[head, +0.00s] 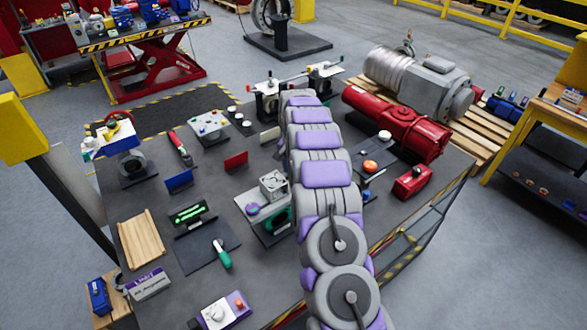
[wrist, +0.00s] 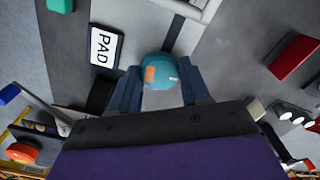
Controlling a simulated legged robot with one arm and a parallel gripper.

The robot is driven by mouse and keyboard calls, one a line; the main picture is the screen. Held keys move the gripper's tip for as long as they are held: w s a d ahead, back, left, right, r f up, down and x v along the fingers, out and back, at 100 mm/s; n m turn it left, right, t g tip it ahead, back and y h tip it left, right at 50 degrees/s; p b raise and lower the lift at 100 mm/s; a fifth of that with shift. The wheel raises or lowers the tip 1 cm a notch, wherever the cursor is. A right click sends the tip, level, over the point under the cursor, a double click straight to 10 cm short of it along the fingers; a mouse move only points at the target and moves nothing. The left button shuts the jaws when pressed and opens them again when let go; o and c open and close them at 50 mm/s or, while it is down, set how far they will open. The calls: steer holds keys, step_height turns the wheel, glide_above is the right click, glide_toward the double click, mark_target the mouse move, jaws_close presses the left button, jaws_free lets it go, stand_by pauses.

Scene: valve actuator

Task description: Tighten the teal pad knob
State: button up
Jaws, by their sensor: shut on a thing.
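In the wrist view, the round teal pad knob (wrist: 158,66) with an orange patch sits between the two dark fingers of my gripper (wrist: 161,76). The fingers are shut on its sides. A white label reading "PAD" (wrist: 104,48) lies just left of the knob on a dark plate. In the head view, my arm runs up the middle of the bench and hides the knob and my gripper.
In the wrist view, a red block (wrist: 293,60) is at the right and an orange button (wrist: 21,152) at lower left. In the head view, the dark bench (head: 150,200) carries several fixtures beside my arm, with a red cylinder (head: 395,122) at right.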

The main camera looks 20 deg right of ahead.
steer(key=shift+w+m, duration=0.1)
steer(key=shift+m, duration=0.6)
steer(key=o, duration=1.1)
steer(key=shift+c, duration=0.2)
step_height(320, 180, up, 17)
steer(key=shift+r, duration=0.15)
